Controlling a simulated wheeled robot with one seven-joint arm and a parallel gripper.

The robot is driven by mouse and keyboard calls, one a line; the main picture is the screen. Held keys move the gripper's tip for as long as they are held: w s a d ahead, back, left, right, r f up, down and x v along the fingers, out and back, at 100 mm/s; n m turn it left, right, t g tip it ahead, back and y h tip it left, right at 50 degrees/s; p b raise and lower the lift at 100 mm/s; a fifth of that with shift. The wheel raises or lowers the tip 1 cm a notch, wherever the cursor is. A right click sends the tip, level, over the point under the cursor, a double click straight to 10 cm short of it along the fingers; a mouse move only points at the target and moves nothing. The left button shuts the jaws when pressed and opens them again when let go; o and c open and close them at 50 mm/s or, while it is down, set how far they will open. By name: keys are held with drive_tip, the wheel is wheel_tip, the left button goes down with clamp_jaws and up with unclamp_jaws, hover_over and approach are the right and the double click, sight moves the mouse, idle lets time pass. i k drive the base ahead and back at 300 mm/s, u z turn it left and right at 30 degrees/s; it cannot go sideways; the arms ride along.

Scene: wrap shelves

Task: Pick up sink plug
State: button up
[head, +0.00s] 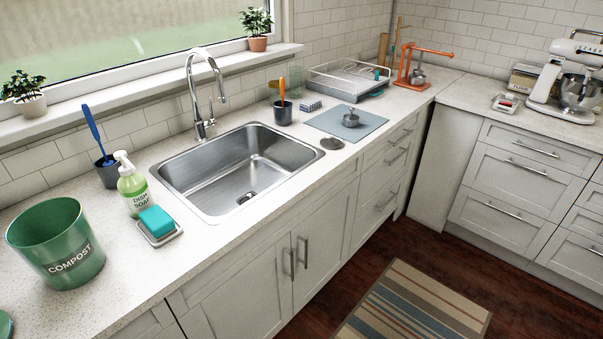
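A flat, round, dark grey disc (332,143) lies on the counter at the right edge of the sink; it looks like a sink plug. A small round metal piece with an upright stem (351,119) stands on the blue-grey mat (333,125) behind it, and I cannot tell for sure which of the two is the plug. The steel sink (215,170) is empty, with a dark drain opening (246,197) at its bottom. My gripper is not in view.
A chrome faucet (203,90) rises behind the sink. A dark cup with an orange-handled tool (283,112), a sponge (311,105) and a dish rack (350,75) stand behind the mat. A soap bottle (132,190) and compost bin (56,245) are left. The counter's front edge is clear.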

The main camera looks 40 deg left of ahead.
sight(250, 195)
drive_tip(key=u, duration=0.4)
drive_tip(key=i, duration=1.55)
drive_tip(key=u, duration=1.45)
drive_tip(key=i, duration=0.75)
drive_tip(key=u, duration=1.25)
drive_tip(key=i, duration=0.4)
drive_tip(key=u, duration=0.35)
